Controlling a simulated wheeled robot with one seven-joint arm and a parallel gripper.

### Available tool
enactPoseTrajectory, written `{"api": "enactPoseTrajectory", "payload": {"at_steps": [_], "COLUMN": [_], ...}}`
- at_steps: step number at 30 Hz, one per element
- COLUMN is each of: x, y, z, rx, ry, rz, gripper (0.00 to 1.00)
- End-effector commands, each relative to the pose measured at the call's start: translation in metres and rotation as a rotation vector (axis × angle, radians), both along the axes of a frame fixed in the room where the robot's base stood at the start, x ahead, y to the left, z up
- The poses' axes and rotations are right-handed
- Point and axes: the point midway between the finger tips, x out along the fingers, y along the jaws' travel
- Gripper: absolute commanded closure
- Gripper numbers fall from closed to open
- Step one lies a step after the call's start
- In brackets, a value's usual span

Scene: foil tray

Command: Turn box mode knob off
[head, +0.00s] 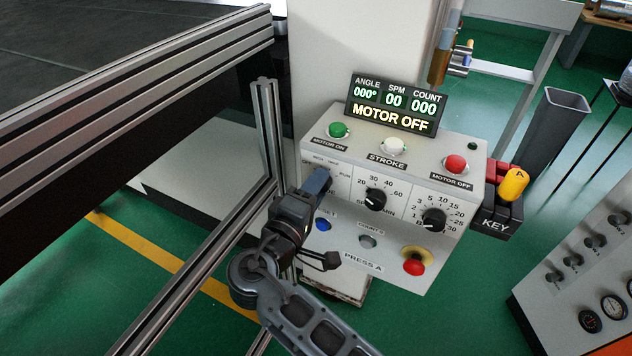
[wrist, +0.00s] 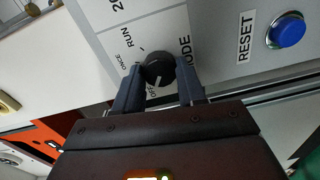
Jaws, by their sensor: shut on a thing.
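The control box (head: 310,215) stands upright against a pale column. Its black mode knob (wrist: 158,68) shows in the wrist view, beside the partly covered MODE label. The labels OFF, ONCE and RUN lie around it. The white line on the knob points down in the wrist picture, toward the OFF label. My gripper (wrist: 157,72) is shut on the knob, with one dark finger on either side. In the head view my gripper (head: 318,182) reaches the left dial panel of the box and hides the knob.
Right of the mode panel are two more black dials (head: 376,199). A blue reset button (wrist: 287,30) lies close by, below my gripper in the head view. A red stop button (head: 414,266) sits lower right. A metal frame post (head: 268,135) stands close left of my arm.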

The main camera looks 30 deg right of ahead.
Motion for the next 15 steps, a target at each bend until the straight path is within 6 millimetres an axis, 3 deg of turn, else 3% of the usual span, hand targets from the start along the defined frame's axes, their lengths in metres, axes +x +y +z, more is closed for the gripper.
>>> {"api": "enactPoseTrajectory", "payload": {"at_steps": [15], "x": [0.0001], "y": [0.0011], "z": [-0.0013], "rx": [-0.041], "ry": [0.058], "rz": [0.002], "gripper": [0.91]}}
